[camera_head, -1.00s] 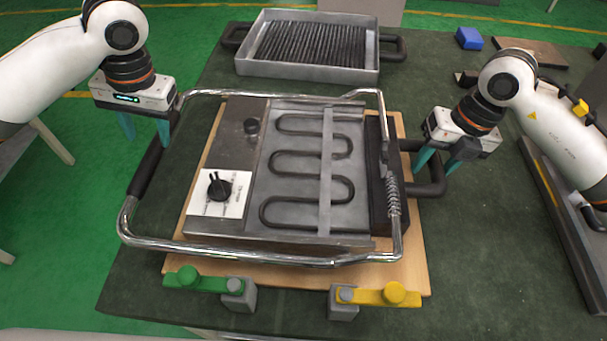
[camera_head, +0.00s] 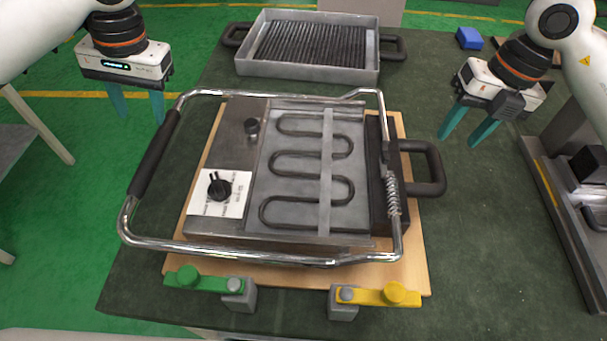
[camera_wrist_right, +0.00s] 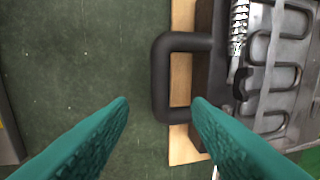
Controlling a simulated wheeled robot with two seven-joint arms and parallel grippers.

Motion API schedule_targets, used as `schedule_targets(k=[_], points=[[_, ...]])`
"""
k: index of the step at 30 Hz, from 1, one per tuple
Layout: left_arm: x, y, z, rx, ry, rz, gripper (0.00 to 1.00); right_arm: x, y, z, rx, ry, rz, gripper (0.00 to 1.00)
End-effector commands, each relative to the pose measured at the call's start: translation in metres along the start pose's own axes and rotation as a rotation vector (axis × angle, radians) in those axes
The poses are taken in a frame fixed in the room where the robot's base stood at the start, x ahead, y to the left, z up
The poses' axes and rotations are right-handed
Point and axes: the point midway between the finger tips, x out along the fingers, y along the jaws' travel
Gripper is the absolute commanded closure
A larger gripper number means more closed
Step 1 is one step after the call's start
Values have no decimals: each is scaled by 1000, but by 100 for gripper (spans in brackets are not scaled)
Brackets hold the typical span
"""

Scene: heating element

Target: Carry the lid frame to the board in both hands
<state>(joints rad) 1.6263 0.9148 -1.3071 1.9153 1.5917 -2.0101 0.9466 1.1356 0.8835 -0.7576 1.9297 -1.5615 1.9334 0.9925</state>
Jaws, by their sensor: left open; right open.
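The lid frame (camera_head: 245,263), a chrome tube loop with a black grip (camera_head: 156,155) at its left, lies around the heating element unit on the wooden board (camera_head: 420,262). The unit has a dark coil (camera_head: 310,188), a black knob and a black handle (camera_head: 438,168) at its right. My left gripper (camera_head: 138,112) is open and empty, above and left of the black grip. My right gripper (camera_head: 468,130) is open and empty, above and right of the black handle. In the right wrist view, this handle (camera_wrist_right: 163,80) appears beyond the open teal fingers (camera_wrist_right: 160,105), apart from them.
A grey ribbed tray (camera_head: 373,75) with two black handles stands at the back of the table. A green clamp (camera_head: 205,283) and a yellow clamp (camera_head: 385,295) sit at the board's front edge. A blue block (camera_head: 469,38) lies at the back right. Green tabletop at front right is clear.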

Motion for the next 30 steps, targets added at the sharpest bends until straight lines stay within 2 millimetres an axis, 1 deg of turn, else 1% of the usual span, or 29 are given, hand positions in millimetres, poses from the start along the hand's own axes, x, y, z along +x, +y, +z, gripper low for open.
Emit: schedule_targets(k=[1,3,7,24,26,27,29,30], points=[[0,0,0,0,0,0,51,-9,0,-1,0,3,-2,55],[0,0,0,0,0,0,51,-18,0,-1,1,2,0,55],[0,0,0,0,0,0,51,-28,0,0,0,0,0,55],[-1,0,0,0,0,0,51,-31,0,0,0,-1,0,55],[-6,1,0,0,-1,0,51,-36,-1,0,0,-1,0,55],[-13,3,0,0,-1,0,51,-43,-3,0,0,0,0,55],[-29,6,0,0,-1,0,51,-59,-6,0,0,0,-1,55],[-42,8,0,0,-1,0,51,-72,-8,0,0,0,-1,55]])
